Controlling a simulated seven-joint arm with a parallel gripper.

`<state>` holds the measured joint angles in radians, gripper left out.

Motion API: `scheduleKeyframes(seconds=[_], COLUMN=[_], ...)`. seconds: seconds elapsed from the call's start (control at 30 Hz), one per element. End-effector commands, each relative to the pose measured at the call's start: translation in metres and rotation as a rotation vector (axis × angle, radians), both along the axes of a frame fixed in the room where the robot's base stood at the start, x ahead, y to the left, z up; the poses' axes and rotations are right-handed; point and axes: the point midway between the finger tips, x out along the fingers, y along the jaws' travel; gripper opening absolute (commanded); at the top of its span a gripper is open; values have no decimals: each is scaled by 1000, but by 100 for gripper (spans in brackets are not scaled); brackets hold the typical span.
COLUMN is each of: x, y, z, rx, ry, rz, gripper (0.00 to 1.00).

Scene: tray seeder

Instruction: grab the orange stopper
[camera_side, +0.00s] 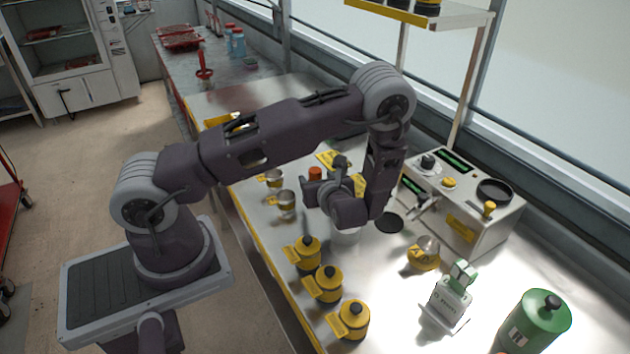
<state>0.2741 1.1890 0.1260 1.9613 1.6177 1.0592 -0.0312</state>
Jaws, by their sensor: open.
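The orange stopper (315,173) is a small orange cylinder showing just above and beside the end of my arm, near the middle of the view. My gripper (314,188) is open and very close to it, over the metal bench. The wrist and finger parts cover what is below the stopper. I cannot tell whether the stopper lies between the fingers or behind them, or whether they touch it.
Several yellow-and-black canisters (326,284) line the bench's near edge, with metal cups (286,204) further back. A control box (462,205) stands right.

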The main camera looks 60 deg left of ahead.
Motion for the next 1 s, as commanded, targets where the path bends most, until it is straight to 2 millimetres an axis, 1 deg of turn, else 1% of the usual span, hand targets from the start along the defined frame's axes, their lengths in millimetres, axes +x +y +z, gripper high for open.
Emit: scheduleKeyframes(seconds=[0.03,0.17,0.43,0.53,0.7,0.77,0.8,0.87,0.9,1.0], x=[1,5,19,21,21,21,21,21,21,21], y=[1,14,57,63,63,63,63,63,63,63], z=[-5,-12,-30,-32,-32,-32,-32,-32,-32,-32], rx=[7,9,8,7,7,7,7,7,7,7], ry=[12,18,17,17,17,17,17,17,17,17], rz=[-15,-21,-18,-19,-19,-19,-19,-19,-19,-19], gripper=[56,56,56,56,56,46,38,27,19,0])
